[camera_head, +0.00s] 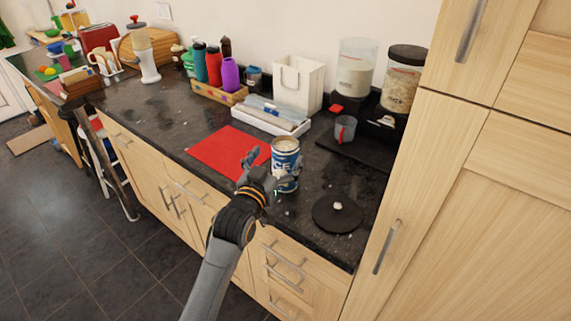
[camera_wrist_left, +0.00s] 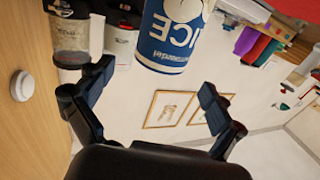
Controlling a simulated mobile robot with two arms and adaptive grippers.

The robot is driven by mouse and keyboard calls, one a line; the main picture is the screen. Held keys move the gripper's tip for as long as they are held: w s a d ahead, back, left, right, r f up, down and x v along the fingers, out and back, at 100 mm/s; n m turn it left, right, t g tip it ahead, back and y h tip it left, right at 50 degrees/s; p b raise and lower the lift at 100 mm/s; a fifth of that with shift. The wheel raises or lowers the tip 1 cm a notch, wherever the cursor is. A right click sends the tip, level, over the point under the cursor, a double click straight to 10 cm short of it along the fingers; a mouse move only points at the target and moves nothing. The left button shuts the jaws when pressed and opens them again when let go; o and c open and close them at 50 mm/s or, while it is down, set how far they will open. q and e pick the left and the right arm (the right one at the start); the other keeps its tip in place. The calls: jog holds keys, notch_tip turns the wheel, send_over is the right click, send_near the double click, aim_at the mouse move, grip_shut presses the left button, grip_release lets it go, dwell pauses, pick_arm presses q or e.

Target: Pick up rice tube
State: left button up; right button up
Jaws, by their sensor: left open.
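The rice tube (camera_head: 287,152) is a blue and white can with large letters. It stands upright on the dark counter near its front edge. My left gripper (camera_head: 261,170) is open at the near left side of the can and covers part of it in the head view. In the left wrist view, the rice tube (camera_wrist_left: 172,36) appears upside down, beyond and between the spread fingers of my left gripper (camera_wrist_left: 158,84). Nothing is between the fingertips. I cannot tell whether a finger touches the can. My right gripper is not in view.
A red mat (camera_head: 222,153) lies left of the can and a round black lid (camera_head: 337,214) lies right of it. Behind are a white tray (camera_head: 268,124), a red-handled measuring cup (camera_head: 345,129) and tall clear containers (camera_head: 355,70). A tall wooden cabinet (camera_head: 470,200) bounds the right.

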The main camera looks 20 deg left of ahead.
aim_at(289, 138)
pick_arm(q)
jog(key=w+p, duration=0.1)
jog(key=w, duration=0.5)
jog(key=shift+d+f+p, duration=0.1)
jog(key=shift+f+p, duration=0.05)
jog(key=shift+p, duration=0.2)
jog(key=c, duration=1.9)
jog(key=shift+c, duration=0.2)
